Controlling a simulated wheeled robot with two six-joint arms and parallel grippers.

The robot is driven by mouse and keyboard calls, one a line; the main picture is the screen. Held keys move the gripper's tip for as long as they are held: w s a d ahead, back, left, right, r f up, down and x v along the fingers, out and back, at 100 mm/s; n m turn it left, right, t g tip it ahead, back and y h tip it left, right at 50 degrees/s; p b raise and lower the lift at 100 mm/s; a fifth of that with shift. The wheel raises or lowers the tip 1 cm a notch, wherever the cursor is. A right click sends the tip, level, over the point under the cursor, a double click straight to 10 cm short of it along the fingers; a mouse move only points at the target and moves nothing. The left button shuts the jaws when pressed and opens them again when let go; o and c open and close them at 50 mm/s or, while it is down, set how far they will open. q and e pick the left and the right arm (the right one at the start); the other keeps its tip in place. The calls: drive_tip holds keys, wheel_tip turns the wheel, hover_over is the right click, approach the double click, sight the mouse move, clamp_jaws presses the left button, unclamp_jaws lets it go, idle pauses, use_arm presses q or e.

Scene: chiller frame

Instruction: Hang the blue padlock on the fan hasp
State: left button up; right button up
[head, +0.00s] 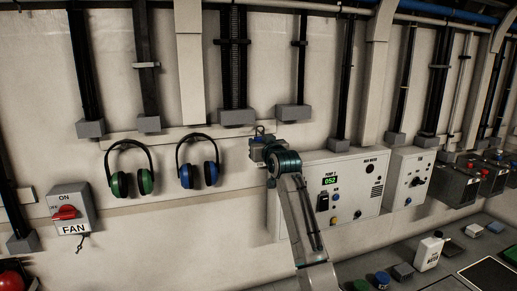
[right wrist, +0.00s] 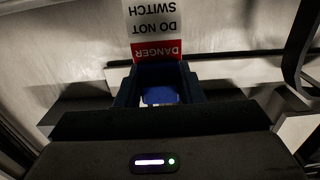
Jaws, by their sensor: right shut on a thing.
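The fan switch box (head: 83,196) is on the wall at the left, with a red rotary handle (head: 64,213) and a FAN label. A small dark hasp (head: 82,241) hangs below it. My right gripper (head: 260,137) is up near the wall, right of the ear defenders and well away from the fan box. It is shut on the blue padlock (right wrist: 160,95), which shows between the fingers in the right wrist view. A red and white DANGER tag (right wrist: 156,30) shows beyond the fingers. The padlock's shackle is hard to make out. My left gripper is out of view.
Green ear defenders (head: 121,184) and blue ear defenders (head: 186,176) hang between the fan box and my right gripper. A control panel (head: 358,168) stands right of my arm. A bench at lower right holds a white bottle (head: 429,251) and several small items.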

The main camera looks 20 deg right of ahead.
drive_tip(key=s+b, duration=0.5)
drive_tip(key=s, duration=1.1)
drive_tip(key=shift+s+d+b, duration=0.3)
drive_tip(key=shift+b, duration=0.1)
